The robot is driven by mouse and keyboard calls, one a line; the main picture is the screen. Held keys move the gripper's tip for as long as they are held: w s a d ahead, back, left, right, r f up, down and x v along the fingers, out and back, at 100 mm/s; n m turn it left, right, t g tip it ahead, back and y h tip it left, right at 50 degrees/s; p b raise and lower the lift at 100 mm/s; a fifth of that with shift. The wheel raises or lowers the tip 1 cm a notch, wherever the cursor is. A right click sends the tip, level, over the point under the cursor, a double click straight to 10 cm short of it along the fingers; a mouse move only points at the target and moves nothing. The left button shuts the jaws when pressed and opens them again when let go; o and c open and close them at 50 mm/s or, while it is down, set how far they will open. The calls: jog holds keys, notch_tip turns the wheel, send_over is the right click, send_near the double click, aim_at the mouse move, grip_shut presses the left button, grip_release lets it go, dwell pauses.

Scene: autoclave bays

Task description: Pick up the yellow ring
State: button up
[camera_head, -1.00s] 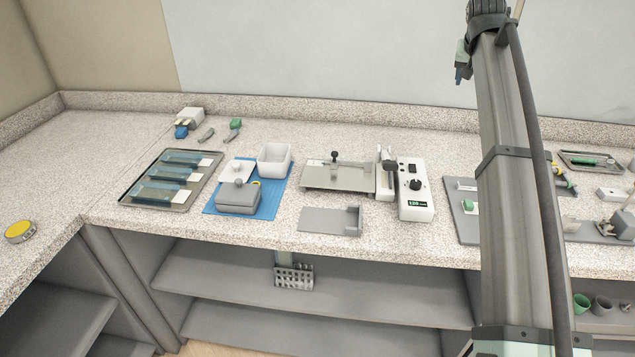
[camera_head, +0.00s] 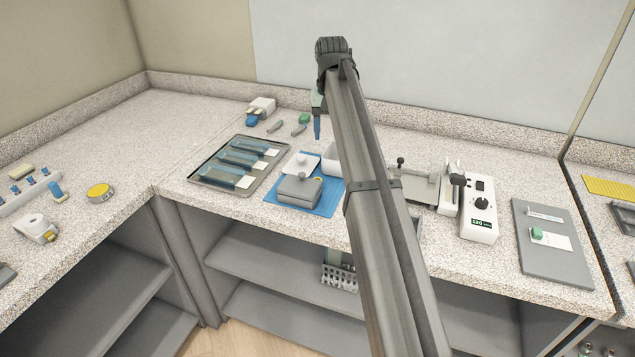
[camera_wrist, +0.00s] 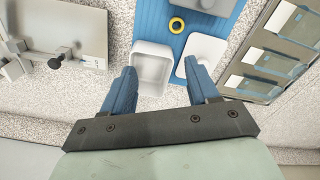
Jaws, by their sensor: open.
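The yellow ring (camera_wrist: 177,24) lies on the blue mat (camera_wrist: 150,22) at the top of the wrist view, between the white bin (camera_wrist: 152,64) and a grey lidded box (camera_wrist: 212,5). In the head view a sliver of the ring (camera_head: 318,179) shows behind the grey box (camera_head: 299,191). My gripper (camera_wrist: 160,80) is open and empty, its two blue fingers apart. It is above the counter; in the wrist view the bin shows between the fingers and the ring lies beyond the fingertips. In the head view my gripper (camera_head: 317,128) hangs above the back of the mat.
A white lid (camera_head: 301,162) lies beside the box on the mat. A tray of blue packs (camera_head: 192,176) is to the left. A grey plate device (camera_head: 420,187) and a white control unit (camera_head: 480,210) stand to the right.

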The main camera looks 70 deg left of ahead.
jog(key=s+f, duration=0.1)
jog(key=f, duration=0.2)
jog(key=s+f, duration=0.1)
jog(key=f, duration=0.5)
jog(key=shift+s+a+f, duration=0.15)
jog(key=shift+s+a, duration=0.15)
jog(key=shift+s, duration=0.1)
jog(key=shift+s+d+f, duration=0.1)
jog(key=shift+s+f, duration=0.1)
jog(key=shift+f, duration=1.1)
jog(key=shift+s+d+f, duration=0.1)
jog(key=shift+s+f, duration=0.05)
jog(key=shift+f, duration=1.1)
grip_shut()
